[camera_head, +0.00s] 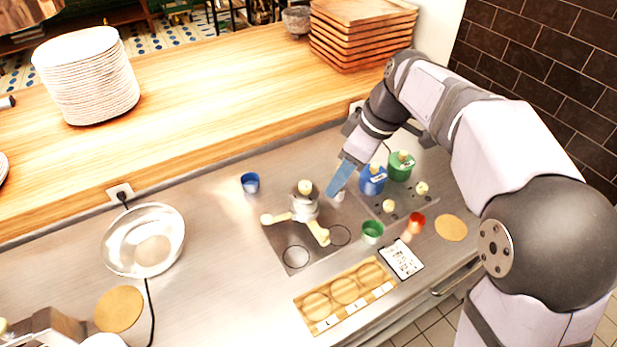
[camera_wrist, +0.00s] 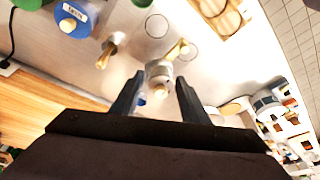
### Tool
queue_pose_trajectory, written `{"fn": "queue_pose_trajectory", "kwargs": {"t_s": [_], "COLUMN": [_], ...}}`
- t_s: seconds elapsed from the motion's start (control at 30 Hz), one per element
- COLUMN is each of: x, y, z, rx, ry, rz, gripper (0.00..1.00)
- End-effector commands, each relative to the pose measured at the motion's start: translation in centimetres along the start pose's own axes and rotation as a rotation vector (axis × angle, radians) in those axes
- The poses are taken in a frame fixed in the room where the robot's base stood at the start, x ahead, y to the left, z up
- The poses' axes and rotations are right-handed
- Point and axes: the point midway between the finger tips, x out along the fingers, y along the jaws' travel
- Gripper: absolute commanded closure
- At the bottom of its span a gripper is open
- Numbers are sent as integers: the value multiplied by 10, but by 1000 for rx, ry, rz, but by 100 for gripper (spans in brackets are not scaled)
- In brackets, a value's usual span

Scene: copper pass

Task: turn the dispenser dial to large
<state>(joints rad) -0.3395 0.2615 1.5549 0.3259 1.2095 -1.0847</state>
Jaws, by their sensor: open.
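A metal fixture (camera_head: 304,208) with a pale knob (camera_head: 305,187) on top and wooden arms stands on a dark plate (camera_head: 275,240) marked with circles. I take it for the dispenser; no size marking on it is readable. In the wrist view the fixture (camera_wrist: 158,69) and its pale knob (camera_wrist: 160,87) appear between the fingertips, with no contact visible. My gripper (camera_head: 336,190) is open and empty, just right of the fixture in the head view; it also shows in the wrist view (camera_wrist: 159,84).
Blue (camera_head: 372,183) and green (camera_head: 399,170) canisters stand close right of my gripper. A blue cup (camera_head: 250,183), green cup (camera_head: 372,231) and red cup (camera_head: 415,224) stand around. A wooden tray (camera_head: 301,301) lies in front. A glass bowl (camera_head: 118,254) is left. Bare counter lies between.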

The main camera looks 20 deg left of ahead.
Motion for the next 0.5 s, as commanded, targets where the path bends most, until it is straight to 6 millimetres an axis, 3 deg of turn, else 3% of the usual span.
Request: {"fn": "queue_pose_trajectory", "kwargs": {"t_s": [0.1,0.2,0.5], "x": [-8,-12,-11], "y": [-3,-6,-7], "z": [-30,-44,-50], "rx": [-141,-209,-244], "ry": [34,51,59], "rz": [-17,-26,-30], "gripper": [59,59,59]}}
